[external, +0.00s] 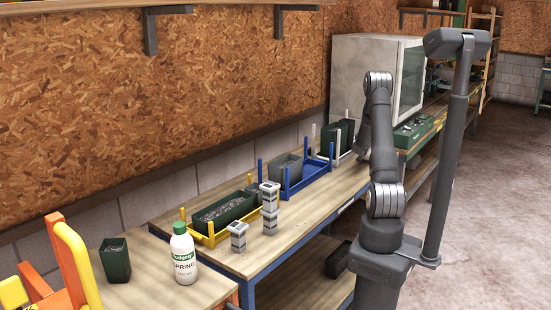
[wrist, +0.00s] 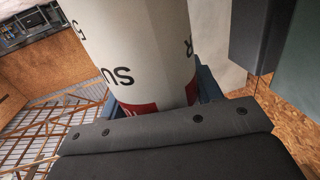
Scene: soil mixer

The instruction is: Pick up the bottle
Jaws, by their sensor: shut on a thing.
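In the wrist view, a white bottle (wrist: 140,50) with dark lettering and a red band fills the upper middle. My gripper (wrist: 160,95) is shut on it, with blue-grey finger parts on both sides of the red band. The bottle's far end is cut off by the frame. In the external view my gripper and this held bottle are mostly hidden behind my arm, near the white cabinet. Another white bottle (external: 184,258), with a green cap, a green label and the word SPRING, stands upright on the near bench, far from my gripper.
A dark pot (external: 115,262) stands left of the SPRING bottle. A yellow tray (external: 207,241) holds a soil-filled planter. Grey blocks (external: 270,222) stand beside it. A blue tray (external: 318,180) and a white cabinet (external: 350,70) are farther back. An orange frame (external: 70,265) stands front left.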

